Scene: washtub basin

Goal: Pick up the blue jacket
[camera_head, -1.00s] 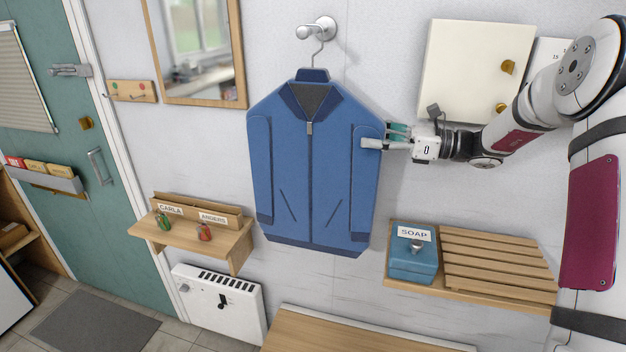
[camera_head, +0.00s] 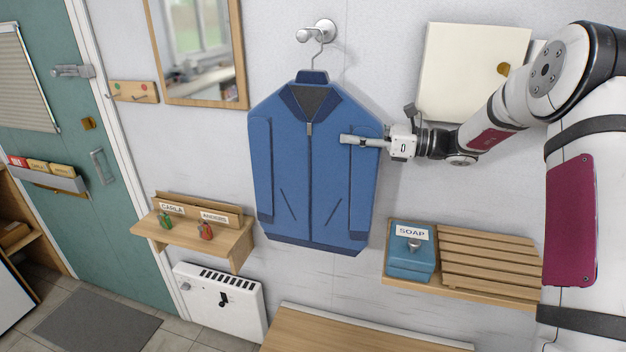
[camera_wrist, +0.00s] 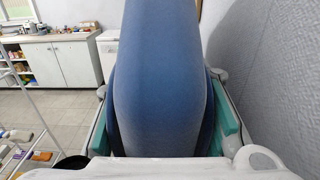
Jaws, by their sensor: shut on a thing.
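The blue jacket (camera_head: 290,190) hangs on a hanger from a round metal wall hook (camera_head: 317,31). It is zipped, with a dark blue collar, cuffs and hem. My gripper (camera_head: 352,139) is shut on the jacket's right-hand side at upper sleeve height, one finger lying across its front. The far finger is hidden behind the cloth in the head view. In the wrist view the jacket (camera_wrist: 158,80) fills the space between the green-padded fingers (camera_wrist: 163,125).
A white wall cabinet (camera_head: 470,75) is behind my arm. Below are a slatted wooden shelf (camera_head: 490,265) with a blue soap box (camera_head: 410,265), a small shelf (camera_head: 225,243) with two small bottles, and a white heater (camera_head: 215,300). A mirror (camera_head: 243,60) hangs left.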

